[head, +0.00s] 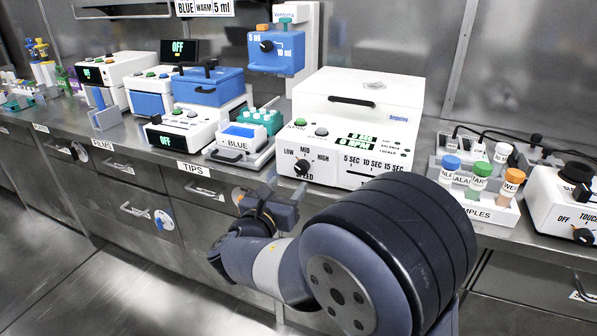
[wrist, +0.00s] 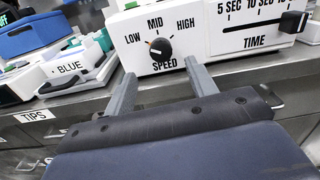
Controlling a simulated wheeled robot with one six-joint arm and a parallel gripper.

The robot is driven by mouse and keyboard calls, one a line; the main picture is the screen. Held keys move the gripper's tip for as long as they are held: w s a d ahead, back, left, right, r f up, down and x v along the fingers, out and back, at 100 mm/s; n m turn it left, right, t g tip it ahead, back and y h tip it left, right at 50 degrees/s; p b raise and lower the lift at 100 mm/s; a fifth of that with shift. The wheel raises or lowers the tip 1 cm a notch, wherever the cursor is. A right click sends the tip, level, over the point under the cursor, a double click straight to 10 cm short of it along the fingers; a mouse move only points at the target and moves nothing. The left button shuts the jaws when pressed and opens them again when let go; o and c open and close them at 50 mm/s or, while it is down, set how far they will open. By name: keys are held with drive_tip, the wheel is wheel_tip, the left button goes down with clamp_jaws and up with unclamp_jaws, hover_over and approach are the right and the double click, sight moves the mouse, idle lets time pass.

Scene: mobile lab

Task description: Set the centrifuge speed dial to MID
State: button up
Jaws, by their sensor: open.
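The white centrifuge (head: 358,103) stands on the bench, its lid down. Its black speed dial (head: 301,168) sits low on the front left, below the LOW, MID and HIGH labels. In the wrist view the dial (wrist: 160,48) shows a small orange mark at its upper left, on the LOW side of MID. My gripper (wrist: 160,68) is open and empty. Its two fingers spread to either side of the dial, just below it in the picture, and appear apart from it. In the head view my gripper (head: 283,190) is in front of the bench edge, partly hidden by my arm.
A TIME slider (wrist: 290,22) is right of the dial. A tray labelled BLUE (head: 240,143) stands left of the centrifuge, and a sample rack (head: 490,208) with capped tubes stands right. The bench edge runs below the dial.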

sight(300, 170)
drive_tip(key=x, duration=0.8)
drive_tip(key=shift+f+b, duration=0.1)
drive_tip(key=shift+b, duration=0.3)
drive_tip(key=shift+c, duration=0.2)
drive_tip(key=shift+s, duration=0.1)
drive_tip(key=c, duration=0.9)
drive_tip(key=shift+c, duration=0.2)
